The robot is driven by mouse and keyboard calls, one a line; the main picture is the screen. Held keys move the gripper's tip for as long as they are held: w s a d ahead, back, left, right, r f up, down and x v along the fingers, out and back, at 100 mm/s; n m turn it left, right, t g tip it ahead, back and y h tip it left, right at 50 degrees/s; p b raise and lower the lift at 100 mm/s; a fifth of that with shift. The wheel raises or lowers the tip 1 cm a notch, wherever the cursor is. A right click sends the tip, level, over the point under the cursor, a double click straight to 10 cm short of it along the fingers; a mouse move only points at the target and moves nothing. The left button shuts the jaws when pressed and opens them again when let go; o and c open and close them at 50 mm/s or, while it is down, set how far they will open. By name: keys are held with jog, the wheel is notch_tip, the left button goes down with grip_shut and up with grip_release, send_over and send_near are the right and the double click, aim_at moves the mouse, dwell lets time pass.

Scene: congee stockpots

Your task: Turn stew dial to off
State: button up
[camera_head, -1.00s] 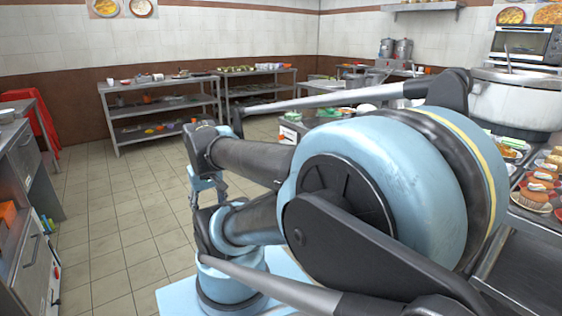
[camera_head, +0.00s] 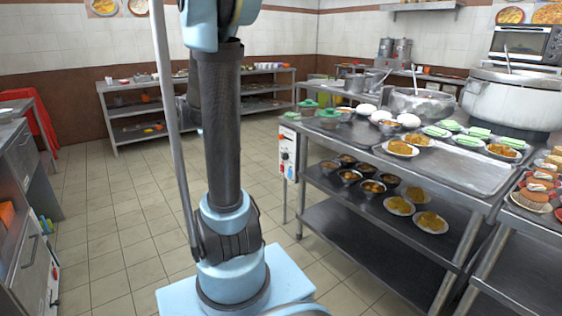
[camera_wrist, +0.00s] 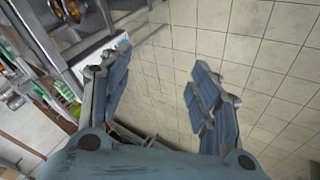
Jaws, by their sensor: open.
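A white control box (camera_head: 288,152) with small dials and a red mark is fixed to the near left end of the steel counter in the head view. Its dials are too small to read, so I cannot tell which is the stew dial or how it is set. My gripper (camera_wrist: 160,75) shows in the wrist view with its two blue-grey fingers spread apart and nothing between them. Tiled floor lies behind the fingers. In the head view my gripper cannot be made out clearly.
A steel counter (camera_head: 447,168) holds plates of food, lidded pots and a silver pot (camera_head: 421,104). A big white stockpot (camera_head: 512,100) stands at the right. Bowls sit on the shelf (camera_head: 372,232) below. Shelving (camera_head: 160,105) lines the back. The floor (camera_head: 110,215) left of my arm is clear.

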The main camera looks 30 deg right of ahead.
aim_at(283, 157)
jog(key=w+d+f+m+h, duration=0.1)
jog(key=w+d+f+h, duration=0.25)
jog(key=w+d, duration=0.6)
jog(key=w+d+f+m+h, duration=0.1)
jog(key=w+d+f+h, duration=0.35)
jog(key=w, duration=0.75)
jog(key=w+d+f+h, duration=0.25)
jog(key=d+f, duration=0.35)
jog(key=f, duration=0.3)
jog(key=w+d+f+h, duration=0.1)
jog(key=w+d+f, duration=0.2)
jog(key=d+f, duration=0.55)
jog(key=shift+t+y, duration=0.25)
jog(key=shift+t, duration=0.15)
jog(key=x, duration=1)
jog(key=f+x, duration=0.1)
jog(key=x, duration=0.4)
jog(key=shift+w+d+f, duration=0.1)
jog(key=shift+w+d, duration=0.05)
jog(key=c, duration=1.1)
